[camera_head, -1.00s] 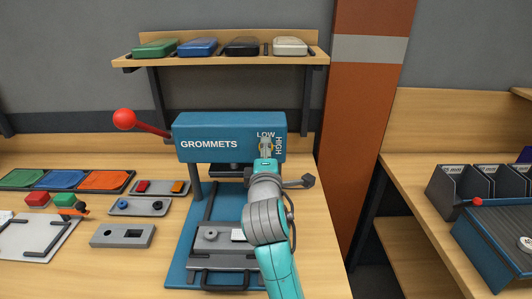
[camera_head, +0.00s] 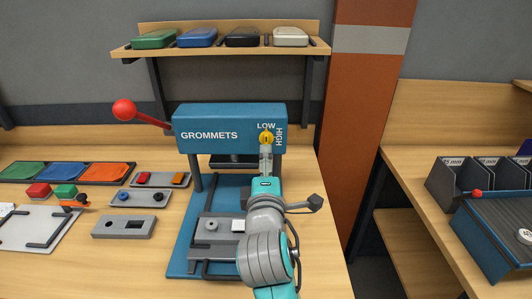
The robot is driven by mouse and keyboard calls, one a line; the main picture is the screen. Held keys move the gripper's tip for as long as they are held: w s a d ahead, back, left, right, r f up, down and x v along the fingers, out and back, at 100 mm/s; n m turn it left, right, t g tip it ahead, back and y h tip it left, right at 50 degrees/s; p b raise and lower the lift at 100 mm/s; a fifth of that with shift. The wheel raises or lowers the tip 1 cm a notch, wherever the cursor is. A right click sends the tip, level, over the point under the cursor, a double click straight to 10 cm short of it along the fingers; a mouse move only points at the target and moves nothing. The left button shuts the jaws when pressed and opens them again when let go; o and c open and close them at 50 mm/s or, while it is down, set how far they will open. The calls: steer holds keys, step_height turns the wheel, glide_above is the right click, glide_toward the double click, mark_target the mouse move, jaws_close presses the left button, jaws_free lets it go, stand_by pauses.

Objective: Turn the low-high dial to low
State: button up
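The blue press labelled GROMMETS (camera_head: 225,118) stands on the wooden table.
A lever with a red ball (camera_head: 124,110) sticks out at the press's left. Grey blocks (camera_head: 124,227) and coloured trays (camera_head: 62,174) lie to the left. A shelf with several tins (camera_head: 220,47) hangs above. An orange pillar (camera_head: 360,130) stands at the right.

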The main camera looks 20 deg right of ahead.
steer(key=shift+v, duration=1.6)
